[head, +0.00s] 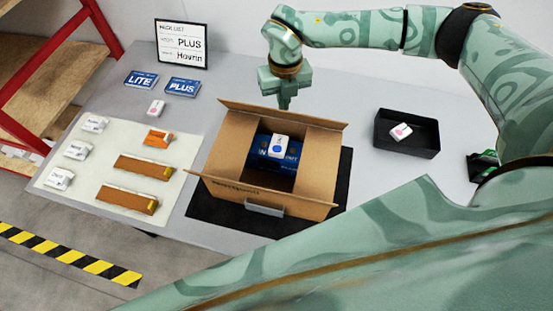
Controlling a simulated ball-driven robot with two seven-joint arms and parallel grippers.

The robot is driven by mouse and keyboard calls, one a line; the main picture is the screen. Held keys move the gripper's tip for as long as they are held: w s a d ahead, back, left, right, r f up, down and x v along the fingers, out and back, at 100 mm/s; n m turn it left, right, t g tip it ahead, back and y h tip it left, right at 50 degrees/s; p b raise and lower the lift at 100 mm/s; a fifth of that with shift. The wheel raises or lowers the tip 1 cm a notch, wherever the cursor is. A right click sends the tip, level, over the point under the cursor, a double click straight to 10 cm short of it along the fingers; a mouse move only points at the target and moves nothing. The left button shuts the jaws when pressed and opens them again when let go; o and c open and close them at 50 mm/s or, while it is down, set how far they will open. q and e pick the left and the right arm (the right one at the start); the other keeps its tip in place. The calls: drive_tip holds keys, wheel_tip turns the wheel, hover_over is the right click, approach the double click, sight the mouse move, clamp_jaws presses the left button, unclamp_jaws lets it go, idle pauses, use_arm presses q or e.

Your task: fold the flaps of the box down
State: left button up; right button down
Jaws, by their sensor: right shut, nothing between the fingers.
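The open cardboard box (228,150) stands in the middle of the table in the head view. Its far flap (250,108) and near flap (230,186) stick outward. Brown panels at its left (233,137) and right (320,155) border the opening; they look like side flaps turned inward, but I cannot be sure. Inside lie a blue pack (262,158) and a white item (281,143) with a blue dot. My right gripper (284,106) is shut and empty, pointing down at the far flap; I cannot tell whether it touches. My left gripper is not in view.
A black mat (208,209) lies under the box, with a grey bar (264,209) at its front. A black tray (415,149) stands right. A pale mat (120,140) with small packs lies left.

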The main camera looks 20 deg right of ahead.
sight(281, 112)
drive_tip(key=shift+s+a+f+p, duration=0.2)
drive_tip(key=shift+s+a+p, duration=0.2)
drive_tip(key=shift+s, duration=0.2)
drive_tip(key=shift+s+a+f+p, duration=0.2)
drive_tip(key=shift+s+a+p, duration=0.05)
drive_tip(key=shift+s+a, duration=0.3)
drive_tip(key=shift+s+a+f, duration=0.25)
drive_tip(key=shift+s+f, duration=0.2)
drive_tip(key=shift+f, duration=0.1)
drive_tip(key=shift+s+a+f, duration=0.25)
drive_tip(key=shift+s+f, duration=0.2)
drive_tip(key=shift+f, duration=0.05)
drive_tip(key=shift+s+a+f+b, duration=0.2)
drive_tip(key=shift+f+b, duration=0.05)
drive_tip(key=shift+f, duration=0.2)
drive_tip(key=shift+s+a+f+b, duration=0.2)
drive_tip(key=shift+f, duration=0.25)
drive_tip(key=shift+f, duration=0.25)
drive_tip(key=shift+r, duration=0.1)
wheel_tip(281, 112, up, 7)
drive_tip(key=p, duration=0.6)
drive_tip(key=shift+r, duration=0.2)
